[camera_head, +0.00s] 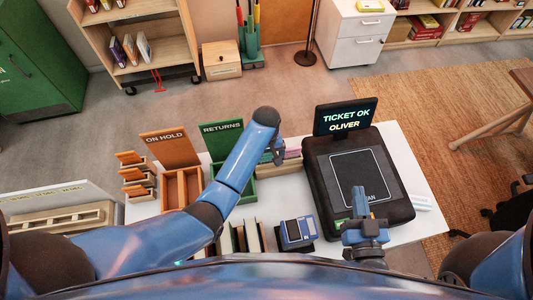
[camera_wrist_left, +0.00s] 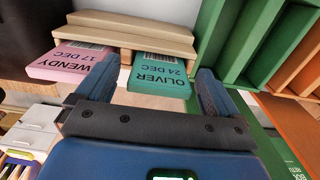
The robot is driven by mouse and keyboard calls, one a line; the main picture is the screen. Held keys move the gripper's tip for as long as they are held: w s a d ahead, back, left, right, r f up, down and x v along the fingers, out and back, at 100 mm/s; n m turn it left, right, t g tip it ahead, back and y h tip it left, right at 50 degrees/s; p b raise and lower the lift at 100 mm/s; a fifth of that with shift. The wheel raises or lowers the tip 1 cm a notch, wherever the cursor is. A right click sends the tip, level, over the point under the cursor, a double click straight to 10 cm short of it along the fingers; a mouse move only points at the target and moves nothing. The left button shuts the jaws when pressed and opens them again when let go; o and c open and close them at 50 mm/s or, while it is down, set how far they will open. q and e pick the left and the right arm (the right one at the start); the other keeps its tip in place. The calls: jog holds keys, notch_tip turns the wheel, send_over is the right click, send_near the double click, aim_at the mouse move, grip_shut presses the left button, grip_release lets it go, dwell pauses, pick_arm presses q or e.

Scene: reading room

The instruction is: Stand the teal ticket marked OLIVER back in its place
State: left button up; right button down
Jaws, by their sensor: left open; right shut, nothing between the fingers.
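The teal ticket marked OLIVER (camera_wrist_left: 160,76) shows in the left wrist view, with its barcode end at a pale wooden rack (camera_wrist_left: 140,38). It appears to stand in the rack, but the slot is hidden. My left gripper (camera_wrist_left: 156,72) is open, with a finger on each side of the ticket and a visible gap at each side. In the head view my left gripper (camera_head: 277,152) is at the rack (camera_head: 292,168), and my arm hides most of the ticket. My right gripper (camera_head: 361,193) is shut and empty in front of the black scanner (camera_head: 400,165).
A pink ticket marked WENDY (camera_wrist_left: 72,62) is beside the teal one in the same rack. The green RETURNS box (camera_head: 222,135) and orange ON HOLD box (camera_head: 172,148) stand to the left. The scanner's screen (camera_head: 345,118) reads TICKET OK OLIVER. A blue device (camera_head: 296,232) sits near the front.

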pick_arm(q)
jog(key=shift+r, duration=0.1)
notch_tip(320, 180, up, 11)
jog(key=shift+f+b, duration=0.15)
jog(key=shift+b, duration=0.55)
jog(key=shift+f, duration=0.1)
